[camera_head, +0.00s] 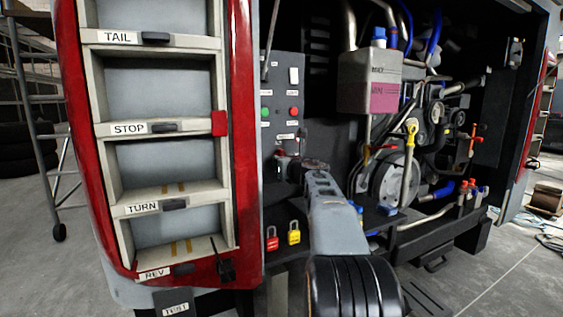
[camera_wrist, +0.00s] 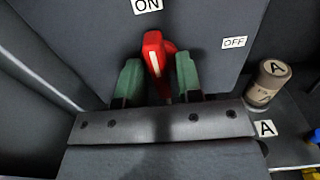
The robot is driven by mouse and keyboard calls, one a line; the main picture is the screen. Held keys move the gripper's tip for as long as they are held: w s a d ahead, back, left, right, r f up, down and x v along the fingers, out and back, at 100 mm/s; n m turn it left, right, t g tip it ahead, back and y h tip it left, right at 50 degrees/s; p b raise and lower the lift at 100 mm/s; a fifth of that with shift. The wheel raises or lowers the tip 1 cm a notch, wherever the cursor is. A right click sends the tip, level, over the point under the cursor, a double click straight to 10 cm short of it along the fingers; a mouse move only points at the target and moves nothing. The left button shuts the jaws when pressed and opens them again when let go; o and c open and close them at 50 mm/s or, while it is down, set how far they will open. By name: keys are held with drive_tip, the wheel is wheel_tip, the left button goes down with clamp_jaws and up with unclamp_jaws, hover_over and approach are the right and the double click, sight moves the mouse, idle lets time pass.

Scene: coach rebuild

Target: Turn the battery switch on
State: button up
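The battery switch has a red handle with a white stripe. In the wrist view the handle (camera_wrist: 153,48) points up and slightly left, towards the ON label (camera_wrist: 147,5). The OFF label (camera_wrist: 235,42) is to its right. My gripper (camera_wrist: 159,78) has its two green fingers on either side of the handle, close to it. Whether both fingers press on it is not clear. In the head view my gripper (camera_head: 289,168) is at the dark panel below the green and red buttons, and the arm hides most of the switch.
A beige cylindrical object marked A (camera_wrist: 268,82) stands close to the right of my gripper. Red (camera_head: 271,240) and yellow (camera_head: 293,234) padlocks hang below the switch panel. The labelled light rack (camera_head: 130,205) is at left; the engine bay is at right.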

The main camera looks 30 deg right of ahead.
drive_tip(key=o, duration=0.3)
drive_tip(key=s+a+b, duration=0.1)
drive_tip(key=s+b, duration=0.1)
drive_tip(key=s, duration=0.7)
drive_tip(key=shift+b, duration=0.4)
drive_tip(key=shift+a, duration=0.1)
